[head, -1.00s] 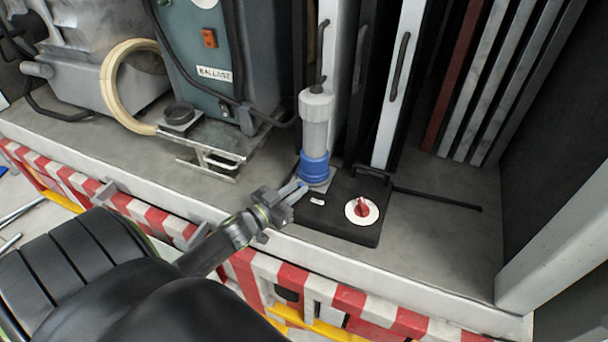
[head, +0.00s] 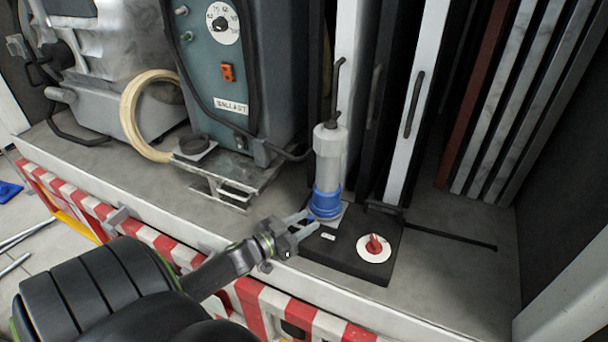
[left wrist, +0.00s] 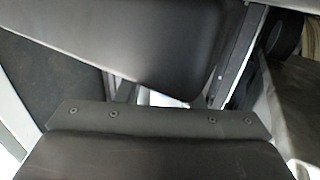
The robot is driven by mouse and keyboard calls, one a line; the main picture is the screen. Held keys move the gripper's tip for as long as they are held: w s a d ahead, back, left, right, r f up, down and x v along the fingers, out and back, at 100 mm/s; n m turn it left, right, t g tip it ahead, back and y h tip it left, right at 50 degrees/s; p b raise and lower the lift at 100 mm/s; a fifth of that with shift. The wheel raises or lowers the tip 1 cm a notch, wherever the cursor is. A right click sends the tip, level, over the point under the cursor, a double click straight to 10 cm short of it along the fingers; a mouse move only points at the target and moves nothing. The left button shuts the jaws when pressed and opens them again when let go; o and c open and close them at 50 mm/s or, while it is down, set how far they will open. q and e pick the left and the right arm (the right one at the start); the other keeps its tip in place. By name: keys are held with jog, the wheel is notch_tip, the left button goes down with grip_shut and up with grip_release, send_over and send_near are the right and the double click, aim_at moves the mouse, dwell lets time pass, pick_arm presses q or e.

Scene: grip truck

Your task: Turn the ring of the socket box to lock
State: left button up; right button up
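The socket box (head: 350,250) is a flat black box on the grey truck deck in the head view. A blue ring (head: 326,203) sits at its back left corner, around the base of an upright pale grey plug (head: 329,155). A red knob on a white dial (head: 374,247) is on the box's right part. My left gripper (head: 307,223) is just in front and left of the ring, its two fingers spread and pointing at it. I see nothing between them; whether a tip touches the ring is unclear. My right gripper is not in view.
A teal ballast unit (head: 245,70) stands behind on the left, with a beige cable coil (head: 130,120) and a metal bracket (head: 222,187) beside it. Upright panels (head: 415,100) stand close behind the plug. A red-and-white striped edge (head: 165,245) runs along the deck's front. Deck right of the box is mostly clear.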

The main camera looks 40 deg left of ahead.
pick_arm(q)
jog(key=shift+s, duration=0.15)
jog(key=shift+s+f, duration=0.1)
jog(key=shift+s, duration=0.15)
jog(key=s+a+b, duration=0.1)
jog(key=s+a, duration=0.2)
jog(key=s, duration=1.3)
jog(key=shift+s+b, duration=0.2)
jog(key=shift+b, duration=0.2)
jog(key=shift+a, duration=0.1)
